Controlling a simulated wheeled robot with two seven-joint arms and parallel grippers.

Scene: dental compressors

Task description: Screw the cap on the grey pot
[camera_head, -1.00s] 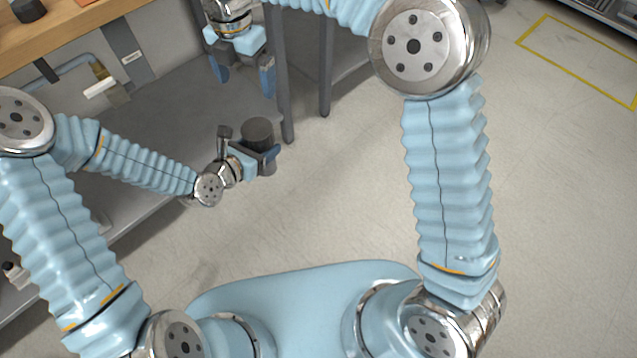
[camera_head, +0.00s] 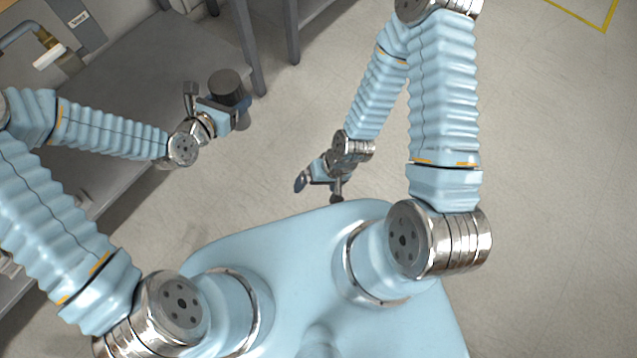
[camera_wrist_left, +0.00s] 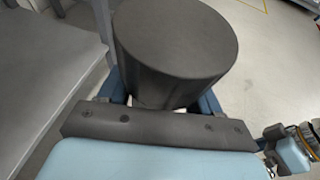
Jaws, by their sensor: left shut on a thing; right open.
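A dark grey cylindrical pot (camera_head: 228,86) is held upright, clear of the floor, in my left gripper (camera_head: 230,108). The left wrist view shows the pot (camera_wrist_left: 176,40) from close by, with its flat, round, plain top and a finger on either side. I cannot tell whether that top is a separate cap. My right gripper (camera_head: 316,184) is open and empty, low in front of my base and to the right of the pot. Part of my right arm's end shows at the right edge of the left wrist view. No loose cap shows.
A grey shelf (camera_head: 150,65) with dark legs stands at the left, behind my left arm. A bent grey tube with a white piece (camera_head: 50,55) is above it. The pale floor (camera_head: 540,150) at the right is free, with a yellow line at the top right.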

